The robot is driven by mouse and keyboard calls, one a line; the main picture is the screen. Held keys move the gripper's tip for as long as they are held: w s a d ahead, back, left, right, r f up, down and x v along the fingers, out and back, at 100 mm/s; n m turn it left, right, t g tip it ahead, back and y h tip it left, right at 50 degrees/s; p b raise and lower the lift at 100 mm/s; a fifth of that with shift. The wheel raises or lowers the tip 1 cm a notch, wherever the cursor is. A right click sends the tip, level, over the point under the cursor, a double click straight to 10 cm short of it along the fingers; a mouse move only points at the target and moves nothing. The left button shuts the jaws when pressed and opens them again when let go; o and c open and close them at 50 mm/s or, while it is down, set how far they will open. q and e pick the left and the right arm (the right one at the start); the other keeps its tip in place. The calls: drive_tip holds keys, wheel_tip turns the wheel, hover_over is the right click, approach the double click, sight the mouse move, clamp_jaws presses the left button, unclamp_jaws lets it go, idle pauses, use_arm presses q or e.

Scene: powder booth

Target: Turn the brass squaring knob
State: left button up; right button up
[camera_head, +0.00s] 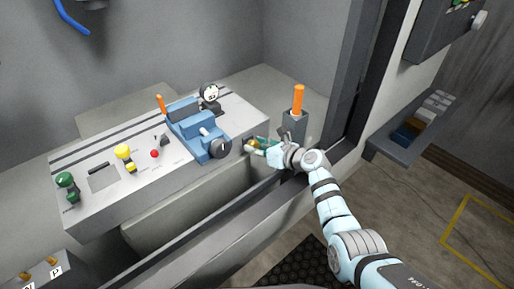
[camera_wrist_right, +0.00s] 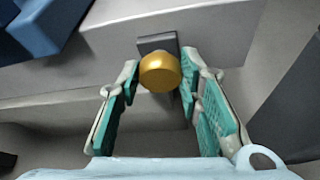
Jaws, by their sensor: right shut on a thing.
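The brass squaring knob (camera_wrist_right: 160,72) is a round, gold-coloured knob on a dark square mount (camera_wrist_right: 157,43) on the front face of the grey console. My right gripper (camera_wrist_right: 160,82) has its two teal-padded fingers on either side of the knob and is shut on it. In the head view the right gripper (camera_head: 258,146) is at the console's right front corner, and the knob (camera_head: 255,143) shows only as a small gold spot between the fingers. My left gripper is not in view.
The grey console (camera_head: 110,205) carries a blue fixture (camera_head: 195,128) with a dark dial (camera_head: 220,148), a green knob (camera_head: 66,181), a yellow knob (camera_head: 123,152) and a gauge (camera_head: 209,93). An orange-handled lever (camera_head: 298,100) stands close behind my right gripper. A dark shelf (camera_head: 400,145) is at the right.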

drive_tip(key=shift+d+f+m+g+y+b, duration=0.15)
drive_tip(key=shift+m+g+y+b, duration=0.25)
drive_tip(key=shift+m+y+b, duration=0.9)
drive_tip(key=shift+h, duration=0.4)
drive_tip(key=o, duration=1.2)
drive_tip(key=shift+c, duration=0.2)
drive_tip(key=v, duration=1.2)
drive_tip(key=shift+m, duration=0.3)
